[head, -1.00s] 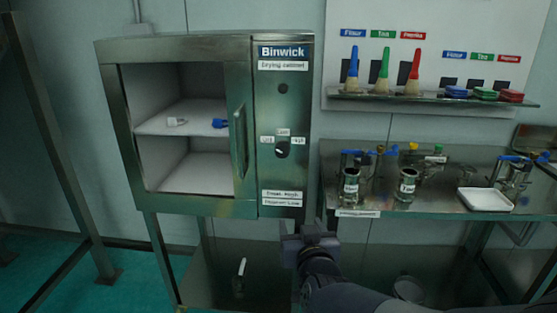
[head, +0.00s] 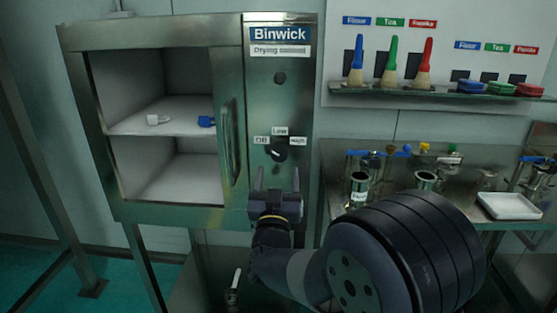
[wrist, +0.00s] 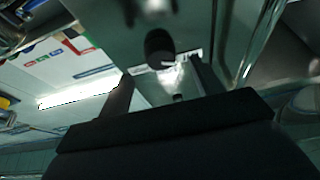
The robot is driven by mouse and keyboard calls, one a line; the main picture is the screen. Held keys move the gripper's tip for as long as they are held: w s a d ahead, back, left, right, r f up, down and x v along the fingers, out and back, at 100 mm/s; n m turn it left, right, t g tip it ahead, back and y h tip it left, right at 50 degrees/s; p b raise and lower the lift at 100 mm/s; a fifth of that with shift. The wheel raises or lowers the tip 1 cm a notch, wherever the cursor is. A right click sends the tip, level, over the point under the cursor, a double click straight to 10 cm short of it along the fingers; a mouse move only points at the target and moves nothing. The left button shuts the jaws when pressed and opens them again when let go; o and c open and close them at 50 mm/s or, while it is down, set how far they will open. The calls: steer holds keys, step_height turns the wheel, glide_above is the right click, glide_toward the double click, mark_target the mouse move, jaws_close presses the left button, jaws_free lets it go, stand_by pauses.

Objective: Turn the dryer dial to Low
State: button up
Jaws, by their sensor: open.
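The dryer dial (head: 278,150) is a dark round knob on the steel front panel of the Binwick drying cabinet (head: 284,105). Labels Off, Low and High stand to its left, above and right. A pale mark shows on the knob, but its exact setting is too small to tell. My gripper (head: 277,180) is open and empty, just below the dial in the head view, its fingers apart to left and right. In the wrist view a dark knob (wrist: 160,47) shows beyond and between the spread fingers (wrist: 163,88); no contact is visible.
A bench to the right bears metal cups (head: 359,190) and a white tray (head: 508,206). Coloured brushes (head: 391,66) stand on a wall shelf above it.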

mark_target(279, 158)
steer(key=x, duration=0.5)
steer(key=shift+s, duration=0.1)
steer(key=c, duration=1)
